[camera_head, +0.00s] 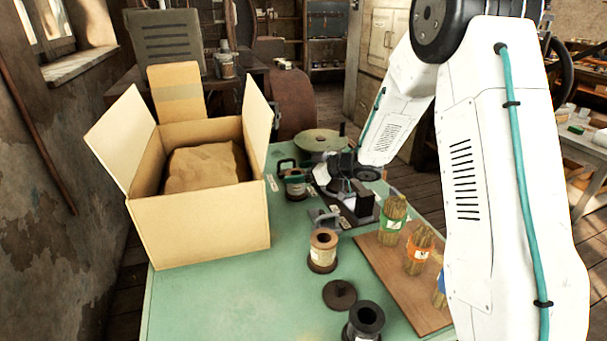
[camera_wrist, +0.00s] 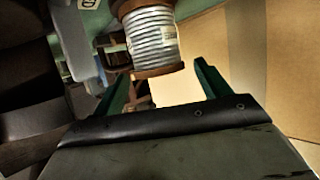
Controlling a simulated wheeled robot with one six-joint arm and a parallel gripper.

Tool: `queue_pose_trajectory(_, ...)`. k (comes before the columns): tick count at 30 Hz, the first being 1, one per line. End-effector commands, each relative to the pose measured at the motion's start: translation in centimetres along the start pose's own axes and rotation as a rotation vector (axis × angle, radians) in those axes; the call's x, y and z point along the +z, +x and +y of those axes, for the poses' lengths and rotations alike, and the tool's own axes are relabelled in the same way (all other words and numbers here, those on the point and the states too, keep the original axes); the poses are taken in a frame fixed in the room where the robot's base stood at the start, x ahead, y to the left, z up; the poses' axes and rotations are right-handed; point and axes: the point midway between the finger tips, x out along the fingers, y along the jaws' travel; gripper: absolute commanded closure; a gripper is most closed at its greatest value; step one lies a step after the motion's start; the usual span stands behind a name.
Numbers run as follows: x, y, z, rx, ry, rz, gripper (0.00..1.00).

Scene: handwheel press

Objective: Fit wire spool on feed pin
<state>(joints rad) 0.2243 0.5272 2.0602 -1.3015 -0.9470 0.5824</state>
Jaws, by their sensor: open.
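A wire spool (camera_wrist: 152,38) with grey wire, brown flanges and a pale label shows in the wrist view, just beyond and between my fingertips. In the head view a spool (camera_head: 296,188) stands on the green table, right of the cardboard box. My gripper (camera_wrist: 161,72) has green fingers spread apart with nothing between them. In the head view my gripper (camera_head: 291,171) is at that spool, partly overlapping it; contact cannot be told. A thin upright dark pin (camera_head: 341,130) shows beside a round greenish disc (camera_head: 320,140); I cannot tell if it is the feed pin.
An open cardboard box (camera_head: 199,228) stands on the left of the green table (camera_head: 215,305). A wooden board (camera_head: 385,268) holds several bundles at right. The front left is clear.

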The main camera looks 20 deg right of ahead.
Motion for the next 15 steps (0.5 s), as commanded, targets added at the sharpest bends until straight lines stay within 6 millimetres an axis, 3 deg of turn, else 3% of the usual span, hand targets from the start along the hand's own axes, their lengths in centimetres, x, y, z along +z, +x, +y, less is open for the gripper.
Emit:
queue_pose_trajectory(8,-3.7,-1.5,0.1,0.002,-0.006,0.003,0.24)
queue_pose_trajectory(15,-2.2,-5.7,-4.5,0.002,0.001,0.001,0.24)
